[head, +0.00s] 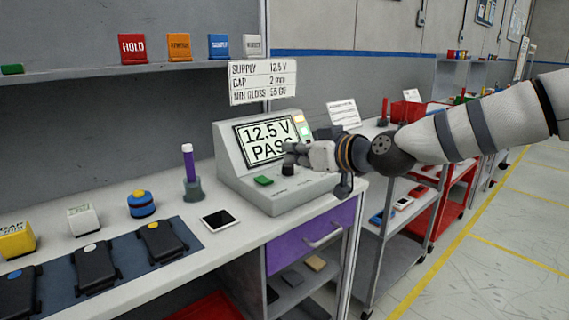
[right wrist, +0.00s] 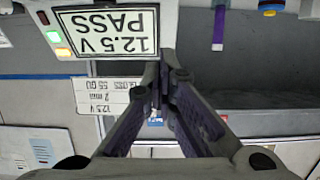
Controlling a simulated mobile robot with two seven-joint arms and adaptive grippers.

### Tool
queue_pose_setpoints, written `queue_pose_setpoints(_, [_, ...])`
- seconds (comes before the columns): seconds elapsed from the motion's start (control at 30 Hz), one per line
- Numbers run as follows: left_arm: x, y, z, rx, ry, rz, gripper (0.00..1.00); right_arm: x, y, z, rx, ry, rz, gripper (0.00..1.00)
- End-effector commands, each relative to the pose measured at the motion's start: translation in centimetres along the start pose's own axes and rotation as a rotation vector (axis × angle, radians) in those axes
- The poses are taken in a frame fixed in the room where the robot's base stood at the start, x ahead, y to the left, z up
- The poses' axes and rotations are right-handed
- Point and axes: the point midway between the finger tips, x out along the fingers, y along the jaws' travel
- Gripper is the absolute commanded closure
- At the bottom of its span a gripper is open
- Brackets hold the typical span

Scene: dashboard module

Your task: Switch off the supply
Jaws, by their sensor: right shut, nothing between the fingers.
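The supply (head: 275,200) is a grey console on the bench. Its lit screen (head: 265,141) reads 12.5 V PASS, and the screen also shows upside down in the right wrist view (right wrist: 108,30). A green button (head: 264,180) and a black knob (head: 288,169) sit on its lower front panel. A green lamp glows beside the screen in the right wrist view (right wrist: 52,37). My right gripper (head: 288,155) is shut and empty, in front of the screen's lower right and close above the knob. I cannot tell whether it touches the knob. My left gripper is not in view.
A blue-and-yellow round piece (head: 142,205) and black modules on a blue mat (head: 188,232) lie further left. A sign (head: 262,81) hangs above. A red cart (head: 458,195) stands to the right.

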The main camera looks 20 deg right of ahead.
Motion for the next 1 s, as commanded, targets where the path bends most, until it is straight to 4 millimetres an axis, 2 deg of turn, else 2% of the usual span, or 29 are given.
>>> queue_pose_setpoints(0.03, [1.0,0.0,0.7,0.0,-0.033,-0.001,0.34,1.7,0.0,1.4,0.005,-0.02,-0.002,1.0])
queue_pose_setpoints(0.37, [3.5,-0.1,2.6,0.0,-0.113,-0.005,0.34,8.9,0.0,1.5,0.005,-0.017,-0.002,1.0])
queue_pose_setpoints(0.5, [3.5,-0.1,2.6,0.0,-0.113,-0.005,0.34,9.0,0.0,3.3,0.006,-0.012,-0.002,1.0])
queue_pose_setpoints(0.63, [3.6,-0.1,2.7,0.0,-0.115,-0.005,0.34,9.2,0.0,4.2,0.004,-0.008,0.0,1.0])
queue_pose_setpoints(1.0, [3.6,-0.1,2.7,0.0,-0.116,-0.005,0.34,9.2,0.0,4.5,0.002,-0.006,-0.001,1.0])
